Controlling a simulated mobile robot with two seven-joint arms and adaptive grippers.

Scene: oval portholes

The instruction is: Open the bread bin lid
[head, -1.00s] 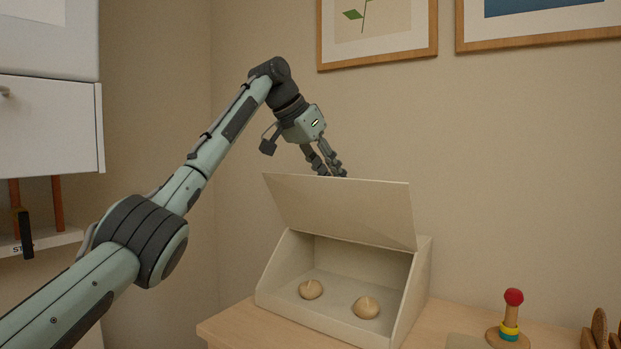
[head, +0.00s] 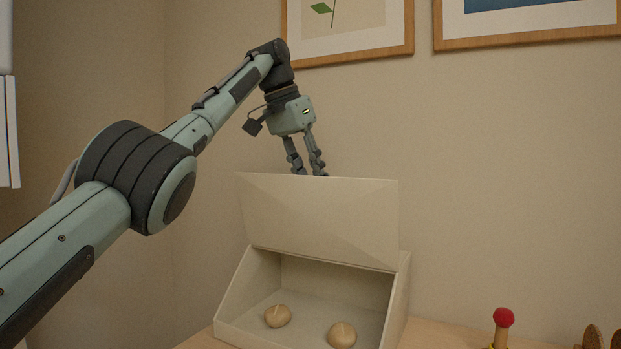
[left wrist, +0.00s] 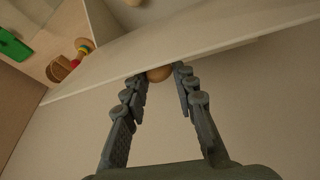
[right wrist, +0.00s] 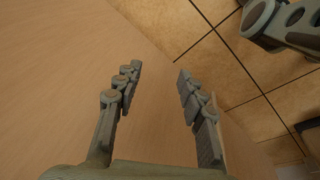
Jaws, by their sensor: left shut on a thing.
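The cream bread bin (head: 403,300) stands on a wooden surface. Its lid (head: 320,225) is swung up and tilted, and two round bread rolls (head: 278,316) (head: 342,335) show inside. My left gripper (head: 309,173) is at the lid's top edge, its fingertips partly hidden behind it. In the left wrist view the fingers are shut on the lid's round wooden knob (left wrist: 160,73), beside the lid panel (left wrist: 215,38). My right gripper (right wrist: 159,72) is open and empty, over a plain wooden surface. It is not in the head view.
A stacking toy with a red ball (head: 503,318) and a wooden rack (head: 594,338) stand to the right of the bin. Framed pictures (head: 348,30) hang on the wall behind. The right wrist view shows a tiled floor (right wrist: 205,65) beyond the wood edge.

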